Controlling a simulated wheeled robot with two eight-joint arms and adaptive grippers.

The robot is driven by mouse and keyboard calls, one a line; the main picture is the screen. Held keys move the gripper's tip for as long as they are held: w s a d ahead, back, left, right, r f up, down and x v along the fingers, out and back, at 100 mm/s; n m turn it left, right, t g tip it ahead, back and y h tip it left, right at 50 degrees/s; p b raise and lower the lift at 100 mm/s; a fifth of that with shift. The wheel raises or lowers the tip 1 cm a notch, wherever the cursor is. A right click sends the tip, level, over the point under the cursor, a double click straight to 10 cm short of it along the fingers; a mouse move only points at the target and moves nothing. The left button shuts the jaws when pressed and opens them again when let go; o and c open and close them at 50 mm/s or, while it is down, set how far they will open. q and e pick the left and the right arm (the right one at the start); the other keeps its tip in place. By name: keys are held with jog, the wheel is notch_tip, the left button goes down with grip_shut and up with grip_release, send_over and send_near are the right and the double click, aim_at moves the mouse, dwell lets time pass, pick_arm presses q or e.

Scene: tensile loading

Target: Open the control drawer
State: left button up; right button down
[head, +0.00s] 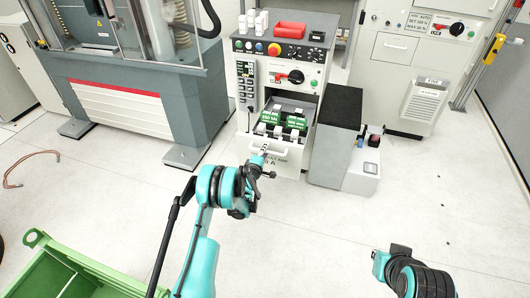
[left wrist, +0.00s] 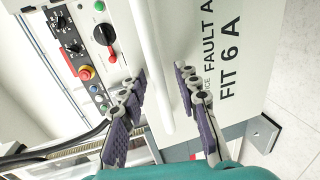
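The control drawer (head: 291,159) is in the lower part of the grey control cabinet in the head view. It stands pulled out, with green labelled modules (head: 296,122) showing inside. Its white front with black lettering also shows in the left wrist view (left wrist: 240,25). The white bar handle (left wrist: 152,60) runs between the fingers of my left gripper (left wrist: 161,78). The fingers are apart, one on each side of the bar, with a clear gap on the right side. In the head view my left gripper (head: 262,162) is at the drawer's handle.
A dark-topped grey box (head: 337,140) stands close on the drawer's right. A green bin (head: 70,275) is at lower left. The floor in front is mostly clear.

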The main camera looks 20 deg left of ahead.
pick_arm(q)
jog(key=shift+s, duration=0.15)
jog(key=v, duration=0.7)
jog(key=shift+s+r, duration=0.1)
jog(key=shift+r, duration=0.05)
dwell(0.3)
